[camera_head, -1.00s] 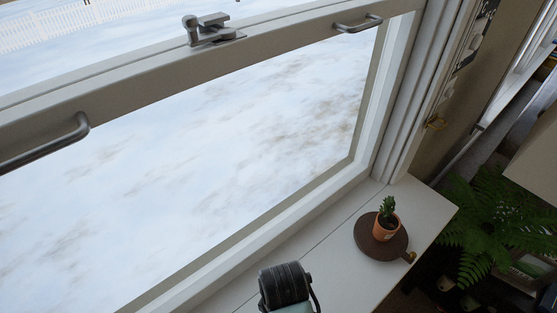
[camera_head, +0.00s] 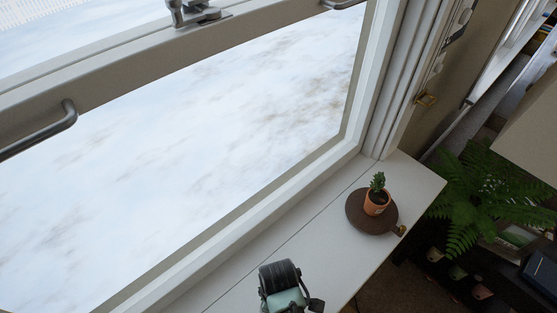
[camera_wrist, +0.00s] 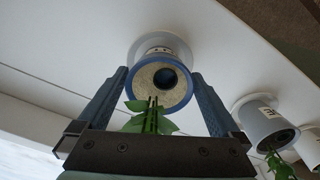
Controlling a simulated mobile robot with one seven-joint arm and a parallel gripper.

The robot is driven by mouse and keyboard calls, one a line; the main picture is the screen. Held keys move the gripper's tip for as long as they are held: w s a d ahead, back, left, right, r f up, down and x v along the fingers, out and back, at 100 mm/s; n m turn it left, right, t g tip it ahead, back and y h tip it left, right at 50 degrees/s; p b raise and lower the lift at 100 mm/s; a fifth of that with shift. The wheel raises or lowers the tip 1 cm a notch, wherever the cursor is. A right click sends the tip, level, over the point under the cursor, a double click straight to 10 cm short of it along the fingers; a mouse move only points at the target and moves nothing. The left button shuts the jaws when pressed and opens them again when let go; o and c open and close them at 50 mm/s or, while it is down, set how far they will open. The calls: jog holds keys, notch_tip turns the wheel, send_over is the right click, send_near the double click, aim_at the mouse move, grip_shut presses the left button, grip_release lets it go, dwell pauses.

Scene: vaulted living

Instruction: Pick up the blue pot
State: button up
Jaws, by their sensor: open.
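The blue pot (camera_wrist: 148,76) is in the upper middle of the wrist view. It has a blue rim, a pale speckled inner face and a round dark centre. Its paler lower part rests by a white round base on a white surface. Green leaves (camera_wrist: 136,122) show in front of its lower edge. My gripper (camera_wrist: 159,76) is open, with one dark finger on each side of the pot. Gaps show beside the rim, but I cannot tell how deep the pot sits between the fingers. I cannot make out the blue pot or my gripper in the head view.
A grey-white pot (camera_wrist: 266,125) with a plant stands close at the right in the wrist view. The head view shows a terracotta pot (camera_head: 376,204) on a round brown board (camera_head: 359,214), a black ribbed cylinder (camera_head: 280,276) and a window frame (camera_head: 262,204) beside the sill.

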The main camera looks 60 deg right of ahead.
jog(key=shift+r, duration=0.1)
jog(key=c, duration=1.5)
